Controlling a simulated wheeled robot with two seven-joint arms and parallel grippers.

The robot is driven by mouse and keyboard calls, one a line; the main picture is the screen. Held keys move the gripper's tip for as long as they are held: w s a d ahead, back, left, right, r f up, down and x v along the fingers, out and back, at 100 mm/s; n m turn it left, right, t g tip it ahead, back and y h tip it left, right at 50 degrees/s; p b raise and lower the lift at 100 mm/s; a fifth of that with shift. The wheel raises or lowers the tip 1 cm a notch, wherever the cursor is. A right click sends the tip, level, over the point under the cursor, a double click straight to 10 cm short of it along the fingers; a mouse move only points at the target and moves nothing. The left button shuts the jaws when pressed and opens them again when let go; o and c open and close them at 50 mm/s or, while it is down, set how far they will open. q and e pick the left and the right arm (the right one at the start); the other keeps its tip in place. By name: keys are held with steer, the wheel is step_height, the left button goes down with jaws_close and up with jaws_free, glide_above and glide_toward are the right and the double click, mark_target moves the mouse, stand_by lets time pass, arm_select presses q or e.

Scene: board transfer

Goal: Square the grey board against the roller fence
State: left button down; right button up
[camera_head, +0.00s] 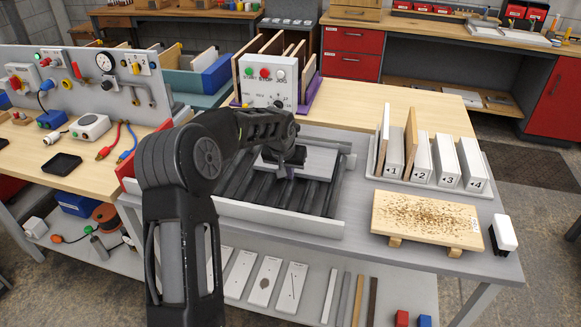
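The grey board (318,164) lies on the dark rollers (300,195) of a tray on the bench, near its back half. A light grey rail (280,217) runs along the front of the rollers, apart from the board; I cannot tell for sure that this is the fence. My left arm reaches over from the lower left. My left gripper (287,168) points down at the board's left part and hides some of it. Its fingers are too dark and small to tell whether they are open or shut, or whether they touch the board. My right gripper is not in view.
A control box (270,75) with coloured buttons stands behind the rollers. To the right are numbered slots (447,162) with upright boards, a speckled wooden board (427,216) on feet and a black-and-white brush (502,234).

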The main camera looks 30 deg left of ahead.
arm_select(q)
steer(key=shift+r, duration=0.1)
steer(key=shift+s+b, duration=0.3)
steer(key=shift+b, duration=0.1)
steer(key=shift+s+d+b, duration=0.4)
steer(key=shift+s, duration=0.4)
step_height(320, 180, up, 7)
steer(key=p, duration=0.4)
stand_by(0.4)
